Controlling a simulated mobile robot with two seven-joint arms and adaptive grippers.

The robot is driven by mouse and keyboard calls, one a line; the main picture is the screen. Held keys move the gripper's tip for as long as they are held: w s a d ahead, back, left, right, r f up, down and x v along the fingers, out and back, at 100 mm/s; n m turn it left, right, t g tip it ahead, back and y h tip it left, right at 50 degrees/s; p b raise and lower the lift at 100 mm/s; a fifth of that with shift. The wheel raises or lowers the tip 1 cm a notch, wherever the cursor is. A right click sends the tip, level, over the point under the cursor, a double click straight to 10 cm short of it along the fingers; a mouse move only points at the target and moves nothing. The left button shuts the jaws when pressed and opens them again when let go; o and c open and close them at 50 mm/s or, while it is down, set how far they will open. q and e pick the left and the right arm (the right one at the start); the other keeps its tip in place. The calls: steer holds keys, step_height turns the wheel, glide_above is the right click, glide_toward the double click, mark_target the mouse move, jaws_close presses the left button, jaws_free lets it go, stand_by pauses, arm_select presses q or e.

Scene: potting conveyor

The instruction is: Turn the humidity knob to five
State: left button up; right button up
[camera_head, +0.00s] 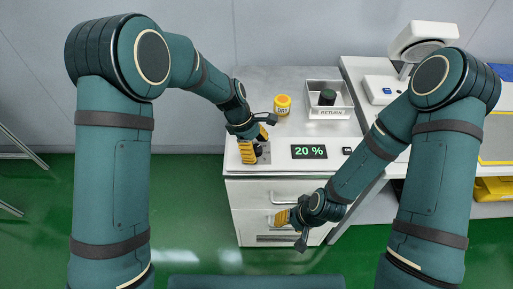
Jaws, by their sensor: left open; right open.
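My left gripper (254,142) is over the left front part of the white cabinet top, with its yellow fingertips pointing down. It is open. A dark shape, likely the humidity knob (259,150), shows between and beside the fingers over a grey plate (266,158). The gripper hides most of it, so its setting and any contact cannot be told. To the right, a black display (309,151) reads "20 %" in green. My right gripper (290,226) is open and empty, low in front of the cabinet drawers.
A yellow jar (282,104) labelled "DRY" stands behind the display. A white tray (334,114) marked "RETURN" holds a dark round object (327,97). A small black button (347,150) sits right of the display. A white device (424,38) stands at the back right.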

arm_select(q)
jaws_close()
steer(key=shift+m, duration=0.3)
steer(key=m+g+p, duration=0.1)
steer(key=m+p, duration=0.1)
steer(key=shift+m, duration=0.4)
steer(key=m+g+y+p, duration=0.1)
steer(key=m, duration=0.3)
steer(key=shift+m+y+p, duration=0.3)
steer(key=shift+y, duration=0.1)
steer(key=m+y, duration=0.1)
steer(key=m, duration=0.1)
steer(key=m+g, duration=0.1)
steer(key=m, duration=0.1)
steer(key=shift+s+m+y, duration=0.1)
steer(key=shift+m+y, duration=0.2)
steer(key=shift+y, duration=0.1)
steer(key=m+y, duration=0.2)
steer(key=m, duration=0.3)
steer(key=shift+f+p, duration=0.1)
steer(key=shift+p, duration=0.2)
steer(key=shift+m, duration=0.3)
